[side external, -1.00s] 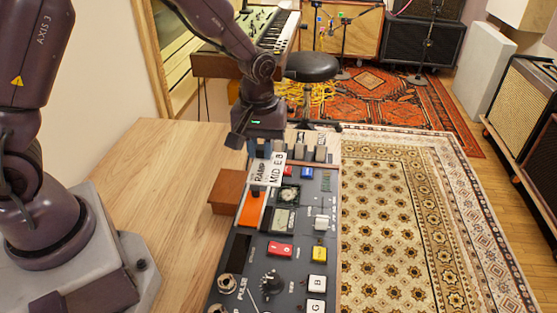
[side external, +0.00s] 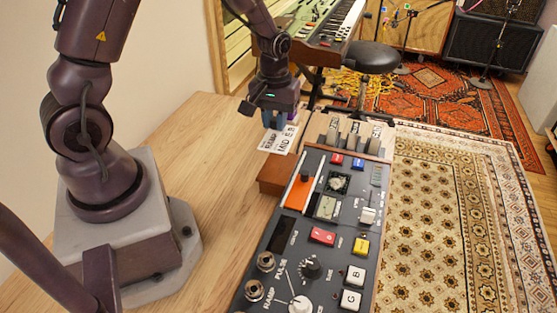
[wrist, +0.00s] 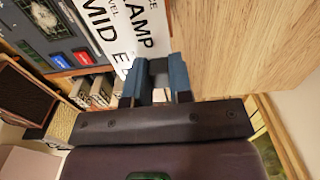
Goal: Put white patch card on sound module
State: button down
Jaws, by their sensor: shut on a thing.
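The white patch card (side external: 279,138), printed in black with "RAMP" and "MID", hangs from my gripper (side external: 274,122). My gripper's blue fingers are shut on one edge of the card. In the side external view it is beyond the far left corner of the sound module (side external: 300,228), beside it and over the wooden table. In the wrist view the card (wrist: 135,28) extends up from between the fingers (wrist: 157,84), with the dark module panel (wrist: 70,38) to its left. Its exact height above the table cannot be told.
A brown wooden block (side external: 275,178) sits against the module's left side. The module's top carries knobs, a slider with an orange strip (side external: 299,192) and coloured buttons. Bare table (side external: 190,140) lies left of the module. A keyboard (side external: 330,25) stands behind.

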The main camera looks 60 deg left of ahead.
notch_tip(320, 180, down, 8)
jog(key=shift+r, duration=0.2)
dwell(0.3)
jog(key=c, duration=1)
grip_release()
jog(key=shift+f, duration=0.1)
notch_tip(320, 180, up, 12)
jog(key=shift+d+r, duration=0.1)
jog(key=shift+r, duration=0.1)
notch_tip(320, 180, up, 7)
jog(key=m+t, duration=0.1)
jog(key=m, duration=0.1)
send_over(275, 157)
jog(key=s+d, duration=0.2)
jog(key=d, duration=0.1)
jog(key=s+d+r+m+t, duration=0.1)
jog(key=s+d+r+m, duration=0.1)
jog(key=s+r, duration=0.1)
jog(key=s+d+r+m+t, duration=0.2)
jog(key=s+r, duration=0.2)
jog(key=s, duration=0.1)
jog(key=s+d+r+m+t, duration=0.1)
jog(key=s+d+r+m, duration=0.1)
jog(key=s+r+m, duration=0.1)
jog(key=shift+s+d+r+t, duration=0.15)
jog(key=shift+s+t, duration=0.15)
jog(key=shift+s, duration=0.1)
